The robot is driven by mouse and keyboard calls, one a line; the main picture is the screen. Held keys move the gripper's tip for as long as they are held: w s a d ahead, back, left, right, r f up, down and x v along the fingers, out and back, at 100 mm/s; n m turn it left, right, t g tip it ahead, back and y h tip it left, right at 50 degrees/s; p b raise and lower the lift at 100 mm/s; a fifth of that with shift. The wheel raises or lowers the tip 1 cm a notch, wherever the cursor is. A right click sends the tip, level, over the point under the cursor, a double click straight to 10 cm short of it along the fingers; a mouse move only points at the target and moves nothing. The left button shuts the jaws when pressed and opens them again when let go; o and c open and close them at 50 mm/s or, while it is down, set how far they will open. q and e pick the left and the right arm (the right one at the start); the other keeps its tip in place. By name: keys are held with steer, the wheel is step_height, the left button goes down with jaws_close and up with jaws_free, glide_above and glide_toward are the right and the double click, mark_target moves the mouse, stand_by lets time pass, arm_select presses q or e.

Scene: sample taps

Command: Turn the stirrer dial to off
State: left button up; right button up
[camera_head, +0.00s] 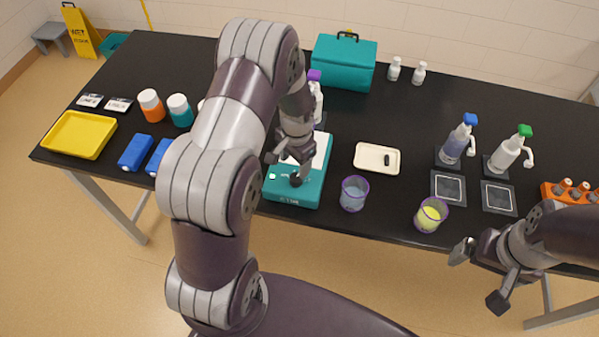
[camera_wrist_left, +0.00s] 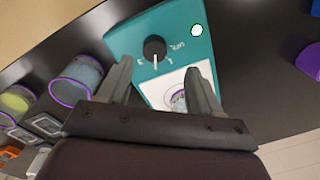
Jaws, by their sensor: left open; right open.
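The stirrer (camera_head: 311,184) is a teal box with a white top plate near the table's front edge. Its black dial (camera_head: 296,181) is on the front part. In the left wrist view the dial (camera_wrist_left: 155,48) has a white pointer line aimed toward the bottom of the picture, between small marks too blurred to read surely. A pale green lamp (camera_wrist_left: 197,30) shows beside it. My left gripper (camera_head: 288,160) is open above the stirrer; in its wrist view the fingers (camera_wrist_left: 163,66) lie either side, short of the dial. My right gripper (camera_head: 479,277) is open and empty off the front edge.
A purple-rimmed beaker (camera_head: 354,194) stands right of the stirrer, beside a cream tray (camera_head: 377,159). A yellow-filled beaker (camera_head: 430,214) is farther right. Blue blocks (camera_head: 136,152) lie left. A purple-topped bottle (camera_head: 315,98) stands behind the stirrer, partly hidden by my left arm.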

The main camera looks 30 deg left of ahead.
mark_target(296, 177)
arm_select(q)
steer(key=f, duration=0.3)
steer(key=d+f+p, duration=0.1)
steer(key=f, duration=0.1)
steer(key=shift+f, duration=0.35)
steer(key=shift+a+f, duration=0.35)
steer(key=shift+d, duration=0.1)
steer(key=shift+d+r, duration=0.1)
steer(key=c, duration=1.1)
arm_select(e)
steer(key=shift+s+d+r, duration=0.1)
steer(key=shift+d+r, duration=0.45)
steer(key=shift+r, duration=0.2)
